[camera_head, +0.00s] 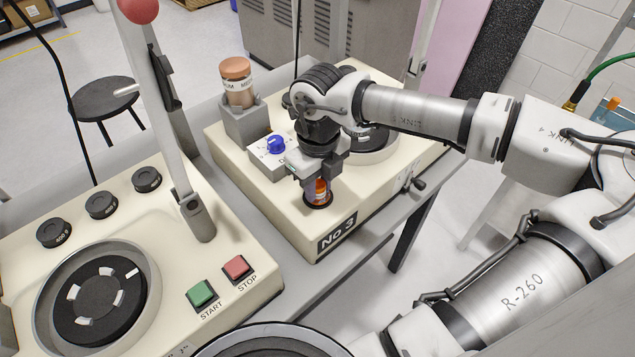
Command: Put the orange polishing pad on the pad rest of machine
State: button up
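My gripper (319,184) points down over the front of the machine marked No 3 (275,205). I cannot tell whether this disc is the pad or the pad rest, or whether the fingers touch the orange piece. The fingers hide part of it.
A blue knob (276,144) on a raised box and a brown-capped bottle (237,82) in a grey holder stand left of my gripper. A round platen (368,143) is behind it. The nearer machine has a tall lever (160,90), green START (202,294) and red STOP (237,268) buttons.

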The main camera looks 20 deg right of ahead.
aim_at(318, 187)
jog(key=o, duration=0.4)
notch_tip(318, 187, up, 12)
jog(key=p, duration=0.6)
jog(key=shift+r, duration=0.15)
